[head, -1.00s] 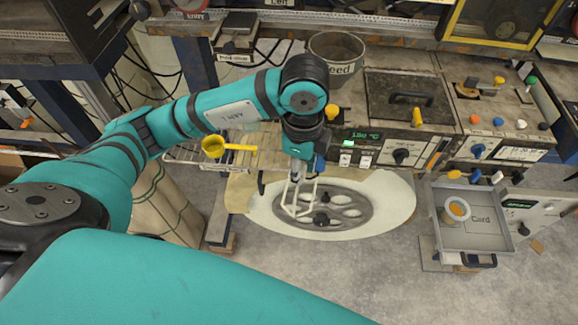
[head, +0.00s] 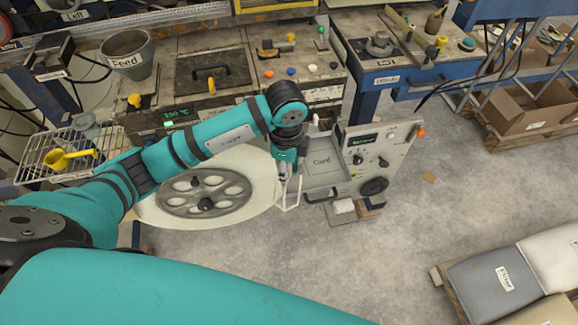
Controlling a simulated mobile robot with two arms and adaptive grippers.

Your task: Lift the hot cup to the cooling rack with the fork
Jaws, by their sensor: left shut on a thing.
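My left gripper (head: 284,182) is shut on a pale, bent wire-like frame, seemingly the fork (head: 293,207), which hangs down from it. It is in front of the left edge of the grey tray marked Card (head: 325,170), right of the big spoked wheel. I do not see the cup now; the gripper and wrist cover the left part of the tray. The wire cooling rack (head: 35,163) is at the far left with a yellow ladle (head: 65,160) on it. My right gripper is not in view.
The spoked wheel (head: 240,187) on its pale disc lies left of the gripper. A panel with knobs (head: 377,150) stands right of the tray. The heater bench (head: 215,75) is behind. The floor at right is open up to the pallet with pillows (head: 490,280).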

